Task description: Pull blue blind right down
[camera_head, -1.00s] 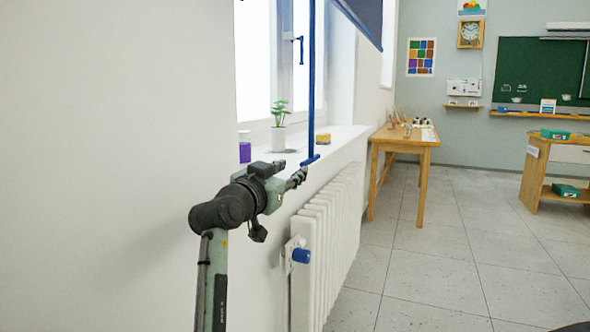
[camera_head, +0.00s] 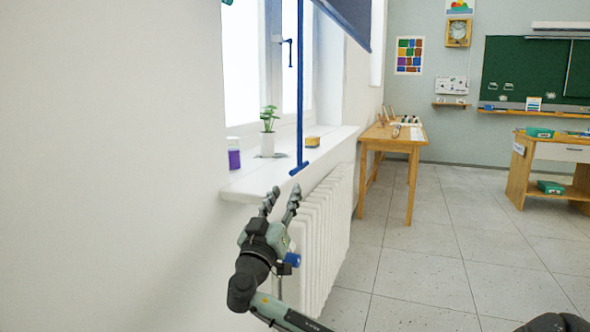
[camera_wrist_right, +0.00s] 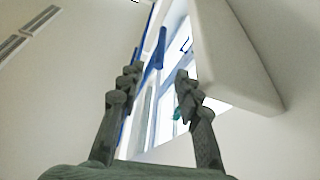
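The dark blue blind (camera_head: 352,18) hangs at the top of the window with a slanting lower edge. A long blue pull rod (camera_head: 300,90) hangs down from it and ends in a short crosswise handle (camera_head: 299,169) by the sill edge. My right gripper (camera_head: 281,197) is open and empty, fingers pointing up, just below the handle in the picture. In the right wrist view, a blue bar (camera_wrist_right: 160,48) shows beyond and between the open fingertips (camera_wrist_right: 159,72), apart from them. My left gripper is not in view.
A white radiator (camera_head: 325,230) with a blue valve knob (camera_head: 293,259) stands below. A wooden table (camera_head: 390,146) is farther back; the floor to the right is open.

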